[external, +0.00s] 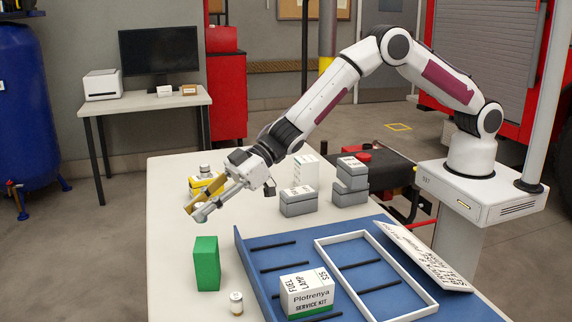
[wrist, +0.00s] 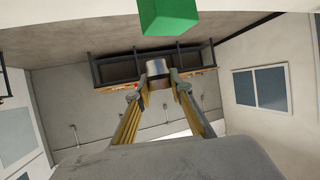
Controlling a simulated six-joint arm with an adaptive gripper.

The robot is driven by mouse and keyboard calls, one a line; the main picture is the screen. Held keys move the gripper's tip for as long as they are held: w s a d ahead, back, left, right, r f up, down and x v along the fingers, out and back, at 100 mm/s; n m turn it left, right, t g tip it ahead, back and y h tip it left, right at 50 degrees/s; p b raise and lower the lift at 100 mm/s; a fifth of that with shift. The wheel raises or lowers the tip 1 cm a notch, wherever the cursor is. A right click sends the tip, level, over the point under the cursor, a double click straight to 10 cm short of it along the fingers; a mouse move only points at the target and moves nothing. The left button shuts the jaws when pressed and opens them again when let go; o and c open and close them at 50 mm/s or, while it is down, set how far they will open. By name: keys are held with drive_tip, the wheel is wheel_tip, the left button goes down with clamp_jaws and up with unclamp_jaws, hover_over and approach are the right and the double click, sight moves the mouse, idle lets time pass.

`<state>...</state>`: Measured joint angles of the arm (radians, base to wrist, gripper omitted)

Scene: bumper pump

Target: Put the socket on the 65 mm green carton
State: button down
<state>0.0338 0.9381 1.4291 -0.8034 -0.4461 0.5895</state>
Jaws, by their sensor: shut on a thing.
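The green carton (external: 206,265) stands upright on the near left of the table in the external view. Its green end also shows at the top of the wrist view (wrist: 168,14). My gripper (external: 199,210) is above and slightly left of the carton, clear of it, with its fingers tilted down to the left. In the wrist view my gripper (wrist: 160,84) is shut on the socket (wrist: 158,68), a short silver cylinder between the fingertips. The socket is hard to separate from the fingertips in the external view.
A small jar (external: 236,302) stands close to the carton's right. A blue tray (external: 262,289) holds a white frame (external: 330,240) and a service-kit box (external: 307,293). Grey boxes (external: 298,204) stand behind. A yellow item (external: 207,185) with a small jar on top is behind my gripper.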

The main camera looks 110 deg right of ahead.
sight(202, 222)
drive_tip(key=shift+f, duration=0.2)
drive_tip(key=shift+f, duration=1.75)
drive_tip(key=shift+f, duration=0.1)
drive_tip(key=c, duration=1.8)
unclamp_jaws()
drive_tip(key=shift+s+d+r, duration=0.15)
drive_tip(key=shift+s+r, duration=0.15)
drive_tip(key=shift+s, duration=0.05)
drive_tip(key=shift+v, duration=5.6)
